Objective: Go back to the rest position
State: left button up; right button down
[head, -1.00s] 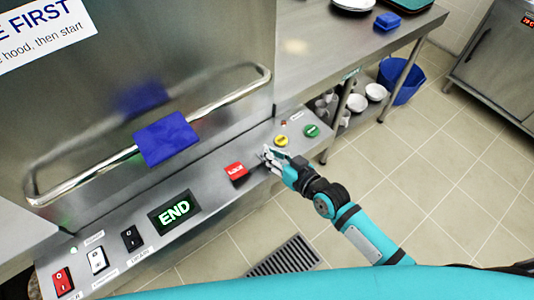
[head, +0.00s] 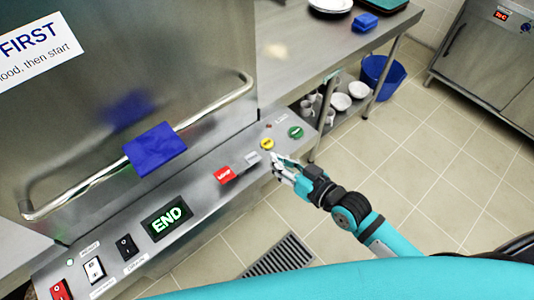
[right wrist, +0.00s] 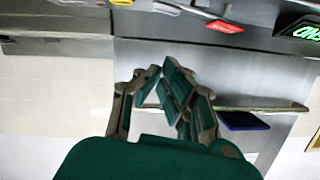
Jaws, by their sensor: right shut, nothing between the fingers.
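My right gripper (head: 277,163) is shut and empty in the head view. It hangs in front of the control panel (head: 203,192) of the steel machine, near the yellow button (head: 267,144) and right of the red button (head: 224,174). In the right wrist view the fingers of the right gripper (right wrist: 168,88) come together with nothing between them. My left gripper is not in view.
The machine's hood has a long bar handle (head: 70,203) with a blue pad (head: 154,149) on it. The display (head: 167,216) reads END. A steel table (head: 300,58) stands at the back, with a blue bucket (head: 381,76) below. The tiled floor (head: 440,160) at right is clear.

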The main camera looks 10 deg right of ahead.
jog(key=shift+v, duration=1)
jog(key=s+d+f+m+g+h, duration=0.1)
jog(key=s+d+f+h, duration=0.15)
jog(key=f, duration=0.75)
jog(key=s+d+f+g+h, duration=0.2)
jog(key=d+f, duration=0.2)
jog(key=f, duration=0.5)
jog(key=s+d+f+m+g+h, duration=0.15)
jog(key=d+f, duration=0.25)
jog(key=f, duration=0.6)
jog(key=s+f+g, duration=0.2)
jog(key=s+f, duration=0.4)
jog(key=s, duration=0.3)
jog(key=s+f+g+h, duration=0.1)
jog(key=s+f+g, duration=0.2)
jog(key=s+f, duration=0.3)
jog(key=s+f+g+h, duration=0.1)
jog(key=s+f, duration=0.5)
jog(key=s, duration=0.8)
jog(key=shift+d+n+g, duration=0.45)
jog(key=shift+g, duration=0.2)
